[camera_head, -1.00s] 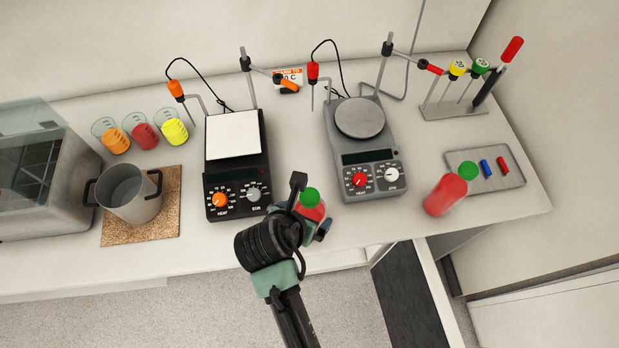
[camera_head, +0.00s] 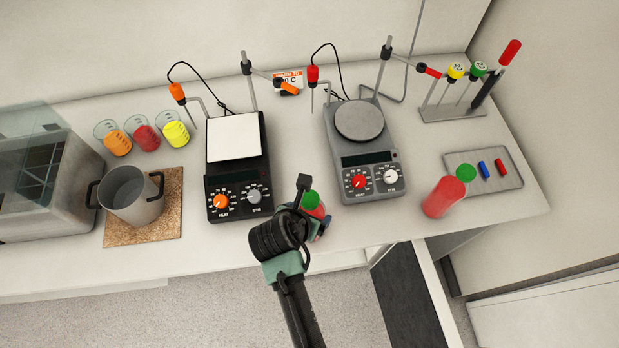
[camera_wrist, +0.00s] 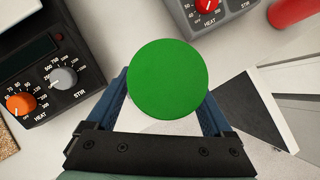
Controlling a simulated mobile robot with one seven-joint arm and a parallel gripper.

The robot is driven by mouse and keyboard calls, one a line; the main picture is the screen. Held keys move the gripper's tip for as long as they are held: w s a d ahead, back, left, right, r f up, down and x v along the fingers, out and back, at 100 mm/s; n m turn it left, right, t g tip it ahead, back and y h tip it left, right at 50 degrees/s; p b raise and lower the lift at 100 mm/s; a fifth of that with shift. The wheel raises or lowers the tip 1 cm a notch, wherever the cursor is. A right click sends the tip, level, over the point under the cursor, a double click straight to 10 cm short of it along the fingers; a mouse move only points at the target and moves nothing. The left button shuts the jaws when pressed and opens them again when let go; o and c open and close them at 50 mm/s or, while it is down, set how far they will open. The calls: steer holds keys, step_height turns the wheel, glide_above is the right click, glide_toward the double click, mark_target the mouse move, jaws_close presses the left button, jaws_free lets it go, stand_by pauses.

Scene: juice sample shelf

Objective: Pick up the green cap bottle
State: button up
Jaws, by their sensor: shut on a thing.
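A red bottle with a green cap (camera_head: 310,199) is at my gripper (camera_head: 318,222), near the front edge of the bench between the two hotplates. My gripper is shut on this bottle. In the wrist view the round green cap (camera_wrist: 168,80) fills the middle, between the blue fingers, and hides the bottle body below it. A second red bottle with a green cap (camera_head: 444,196) stands apart at the right, beside the grey tray.
A black hotplate (camera_head: 238,190) stands to the left of my gripper and a grey one (camera_head: 370,185) to the right. A metal pot (camera_head: 133,200), several beakers (camera_head: 175,133), a tray (camera_head: 512,178) and a rack (camera_head: 452,114) are farther off. The bench front edge is close.

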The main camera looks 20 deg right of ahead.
mark_target(312, 193)
jaws_close()
steer(key=shift+w+r, duration=0.1)
steer(key=shift+r, duration=0.1)
step_height(312, 193, up, 10)
steer(key=shift+f+b, duration=0.1)
steer(key=shift+b, duration=0.5)
